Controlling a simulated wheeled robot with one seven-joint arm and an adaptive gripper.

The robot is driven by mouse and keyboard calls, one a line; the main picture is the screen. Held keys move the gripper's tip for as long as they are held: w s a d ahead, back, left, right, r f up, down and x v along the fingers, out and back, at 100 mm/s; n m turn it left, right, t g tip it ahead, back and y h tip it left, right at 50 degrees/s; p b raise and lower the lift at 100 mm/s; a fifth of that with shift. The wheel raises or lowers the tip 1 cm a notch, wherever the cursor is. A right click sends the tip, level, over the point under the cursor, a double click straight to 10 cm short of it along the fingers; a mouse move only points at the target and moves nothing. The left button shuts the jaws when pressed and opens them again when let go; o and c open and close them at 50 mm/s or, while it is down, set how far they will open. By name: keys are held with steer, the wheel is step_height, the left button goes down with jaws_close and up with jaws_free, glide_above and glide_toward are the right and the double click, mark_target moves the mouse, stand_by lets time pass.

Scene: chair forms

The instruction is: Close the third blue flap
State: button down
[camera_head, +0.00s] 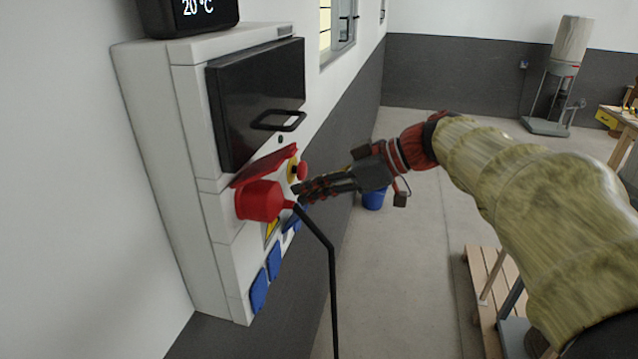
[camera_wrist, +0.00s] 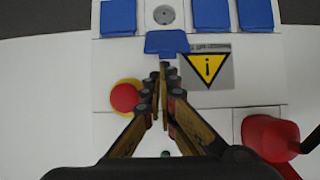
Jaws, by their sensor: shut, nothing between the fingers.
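A row of blue flaps crosses the white wall panel (camera_head: 225,255). In the wrist view the third flap (camera_wrist: 167,43) stands open, sticking out from the panel beside a bare round grey socket (camera_wrist: 164,14). The other flaps, such as those to the right (camera_wrist: 210,15) and left (camera_wrist: 118,17), lie flat over their places. My gripper (camera_head: 302,190) is in front of the panel, shut and empty. In the wrist view its fingertips (camera_wrist: 164,68) are at the raised flap's edge; I cannot tell whether they touch it.
A red plug (camera_head: 260,201) with a black cable (camera_head: 332,270) juts from the panel near the gripper. A red stop button (camera_wrist: 125,97) and a yellow warning sticker (camera_wrist: 207,68) are close by. A black box with a handle (camera_head: 255,100) is above. Open floor lies right of the panel.

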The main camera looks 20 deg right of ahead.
steer(key=shift+s+d+f+t+y+b, duration=0.3)
steer(key=shift+d+f+t+y+b, duration=0.15)
steer(key=shift+b, duration=2.05)
